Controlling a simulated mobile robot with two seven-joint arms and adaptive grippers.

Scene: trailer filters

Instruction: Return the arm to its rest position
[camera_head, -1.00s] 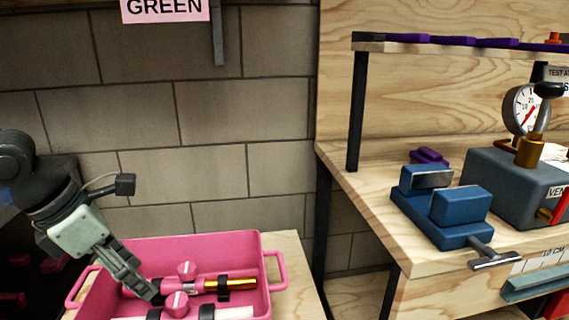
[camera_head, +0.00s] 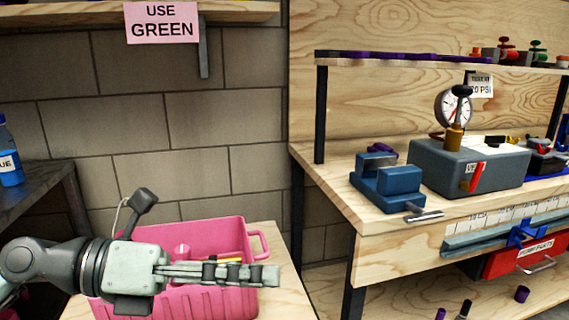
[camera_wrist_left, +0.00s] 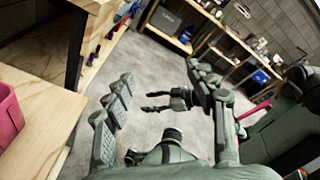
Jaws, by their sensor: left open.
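My left gripper (camera_head: 272,275) is in front of the pink bin in the head view, its fingers pointing right. It is open and empty. In the left wrist view its two fingers (camera_wrist_left: 160,105) are spread wide with only floor and background between them. Beyond them, dark prongs standing apart look like my right gripper (camera_wrist_left: 155,101). The pink bin (camera_head: 208,232) stands on a wooden surface, partly hidden by my left arm. A white and pink knob and a gold piece show inside it.
A workbench (camera_head: 360,232) to the right holds a blue vise (camera_head: 388,188) and a grey gauge box (camera_head: 470,165). A shelf (camera_head: 420,59) is above it. A blue bottle (camera_head: 10,155) stands at the far left. Open floor (camera_wrist_left: 140,70) shows in the left wrist view.

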